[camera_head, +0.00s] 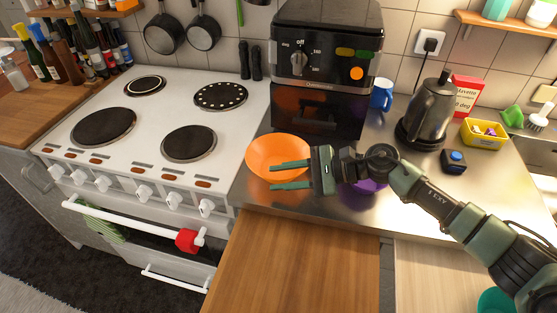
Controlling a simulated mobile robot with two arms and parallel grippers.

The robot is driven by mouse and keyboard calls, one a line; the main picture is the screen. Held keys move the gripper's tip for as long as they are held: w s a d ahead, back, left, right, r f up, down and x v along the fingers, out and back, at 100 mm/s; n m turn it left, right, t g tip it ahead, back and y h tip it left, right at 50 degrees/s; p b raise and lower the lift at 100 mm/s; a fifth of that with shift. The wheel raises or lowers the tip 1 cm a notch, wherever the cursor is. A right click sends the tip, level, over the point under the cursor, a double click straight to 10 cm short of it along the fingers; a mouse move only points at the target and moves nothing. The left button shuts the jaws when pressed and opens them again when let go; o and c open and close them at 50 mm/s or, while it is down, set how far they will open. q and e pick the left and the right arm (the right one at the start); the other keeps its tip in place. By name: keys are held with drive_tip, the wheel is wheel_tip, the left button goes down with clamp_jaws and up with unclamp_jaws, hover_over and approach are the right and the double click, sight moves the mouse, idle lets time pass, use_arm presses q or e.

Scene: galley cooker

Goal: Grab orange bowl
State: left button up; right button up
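The orange bowl (262,147) sits on the metal counter, right of the cooker and in front of the black appliance. My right gripper (272,176) reaches in from the right. Its two green fingers point left and lie across the right and front part of the bowl in the picture. The fingers are apart, with orange showing between them. I cannot tell whether they touch the bowl. My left gripper is not in view.
The black appliance (320,100) stands behind the bowl. A purple bowl (367,188) is partly hidden under my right arm. The kettle (428,112), blue mug (381,95) and yellow tray (482,142) stand to the right. The white cooker (135,165) is left.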

clamp_jaws()
idle(1.4)
